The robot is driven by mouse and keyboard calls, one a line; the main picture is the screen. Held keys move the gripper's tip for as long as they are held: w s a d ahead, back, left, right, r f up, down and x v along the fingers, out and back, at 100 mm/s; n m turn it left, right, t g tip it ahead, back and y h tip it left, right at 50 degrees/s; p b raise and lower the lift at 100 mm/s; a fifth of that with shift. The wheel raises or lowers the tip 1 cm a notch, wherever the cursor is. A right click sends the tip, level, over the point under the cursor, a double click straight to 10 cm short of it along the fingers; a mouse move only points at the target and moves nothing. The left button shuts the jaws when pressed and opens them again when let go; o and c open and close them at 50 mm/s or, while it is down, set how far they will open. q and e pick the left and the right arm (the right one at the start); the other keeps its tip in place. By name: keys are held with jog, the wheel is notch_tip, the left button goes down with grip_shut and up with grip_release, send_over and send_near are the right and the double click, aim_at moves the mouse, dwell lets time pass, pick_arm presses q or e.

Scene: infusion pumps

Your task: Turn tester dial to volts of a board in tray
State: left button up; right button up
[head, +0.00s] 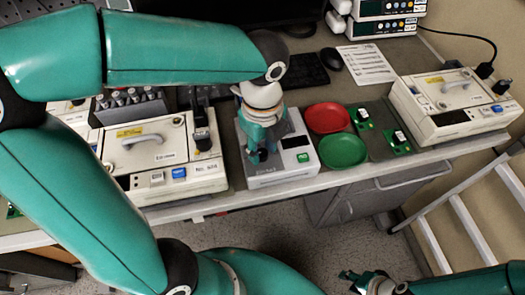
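The tester (295,160) is a pale box with a dark display and a green button, on the bench in the middle. My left gripper (262,154) points down over its left part, with its fingertips close to or at the top face. The dial is hidden behind this gripper, and I cannot tell whether the fingers are closed on it. Two small green boards, one farther back (361,119) and one nearer (398,143), lie on a dark mat right of the dishes. My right gripper (362,281) is low in front of the bench, apart from everything, its finger opening unclear.
A red dish (327,117) and a green dish (342,151) look empty, right of the tester. Pale pump-like units stand at left (150,150) and right (450,103). A printed sheet (366,64), mouse (331,59) and keyboard (304,72) lie behind.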

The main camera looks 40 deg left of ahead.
pick_arm(q)
jog(key=shift+r, duration=0.15)
grip_shut()
jog(key=shift+r+m+p, duration=0.15)
jog(key=shift+m+p, duration=0.3)
jog(key=shift+m, duration=0.75)
jog(key=m+p, duration=0.1)
jog(key=m, duration=0.4)
jog(key=shift+p, duration=0.35)
jog(key=shift+o, duration=1.5)
grip_release()
